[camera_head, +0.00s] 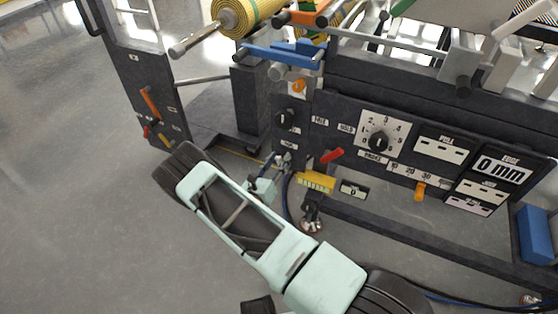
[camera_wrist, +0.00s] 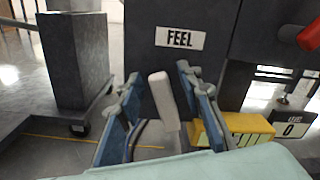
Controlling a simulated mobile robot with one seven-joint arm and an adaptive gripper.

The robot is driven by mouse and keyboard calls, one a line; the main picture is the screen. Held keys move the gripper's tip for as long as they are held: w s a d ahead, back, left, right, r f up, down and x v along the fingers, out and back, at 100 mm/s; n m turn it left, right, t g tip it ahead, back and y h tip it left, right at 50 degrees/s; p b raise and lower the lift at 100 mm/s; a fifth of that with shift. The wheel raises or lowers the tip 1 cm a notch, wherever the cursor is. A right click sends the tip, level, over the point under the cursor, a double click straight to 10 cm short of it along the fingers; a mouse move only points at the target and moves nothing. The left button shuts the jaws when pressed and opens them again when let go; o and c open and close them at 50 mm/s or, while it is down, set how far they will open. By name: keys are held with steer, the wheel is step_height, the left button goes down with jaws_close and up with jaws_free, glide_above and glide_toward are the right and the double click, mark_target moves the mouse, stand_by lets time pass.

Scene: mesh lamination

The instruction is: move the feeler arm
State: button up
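A pale grey bar, which looks like the feeler arm (camera_wrist: 163,98), stands tilted slightly in front of the dark panel in the wrist view. It is below the white FEEL label (camera_wrist: 180,38). My gripper (camera_wrist: 158,76) is open, with one blue-padded finger on each side of the bar. A gap shows between the bar and each finger, and I see no contact. The bar's lower end is near the yellow block. In the head view my gripper (camera_head: 276,163) is low at the panel's left part, and the bar cannot be made out there.
A yellow block (camera_wrist: 238,130) is close to the right finger, beside a LEVEL display (camera_wrist: 292,124). A red lever (camera_head: 332,156) sticks out above it. A dark post (camera_wrist: 76,60) stands at left. A dial (camera_head: 379,141) is further right. Open floor (camera_head: 80,220) lies at left.

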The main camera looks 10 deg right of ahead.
steer(key=shift+w+d, duration=0.2)
steer(key=shift+w, duration=0.05)
jaws_close()
stand_by(0.3)
